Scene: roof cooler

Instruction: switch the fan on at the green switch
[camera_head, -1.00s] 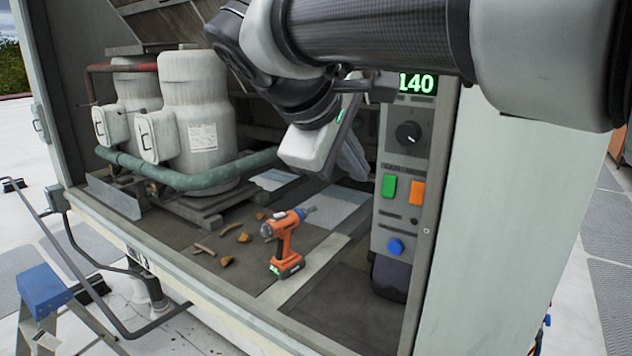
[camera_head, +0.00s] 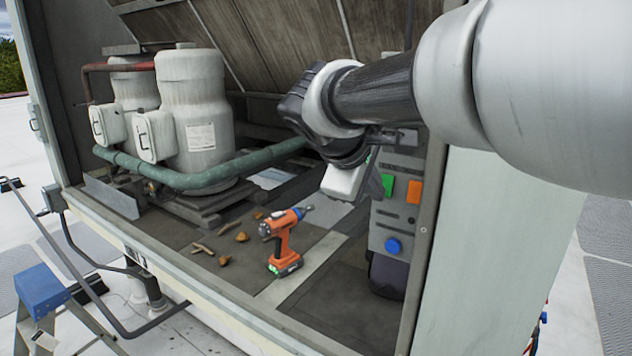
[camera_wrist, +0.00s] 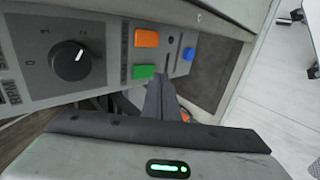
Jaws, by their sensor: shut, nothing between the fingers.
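The green switch (camera_head: 388,184) is on the grey control panel (camera_head: 384,221), left of an orange switch (camera_head: 414,191). In the wrist view the green switch (camera_wrist: 143,72) lies just beside the fingertips, below the orange switch (camera_wrist: 147,38). My gripper (camera_head: 376,186) is shut and empty, its dark fingers pointing at the panel close to the green switch. The fingers also show in the wrist view (camera_wrist: 168,97). I cannot tell whether the fingertips touch the switch. The fan itself is not identifiable.
A blue button (camera_head: 393,246) sits low on the panel, and a black dial (camera_wrist: 71,61) shows in the wrist view. An orange drill (camera_head: 284,243) stands on the cooler floor, with debris beside it. White compressors (camera_head: 195,120) and a green pipe (camera_head: 222,178) are at left.

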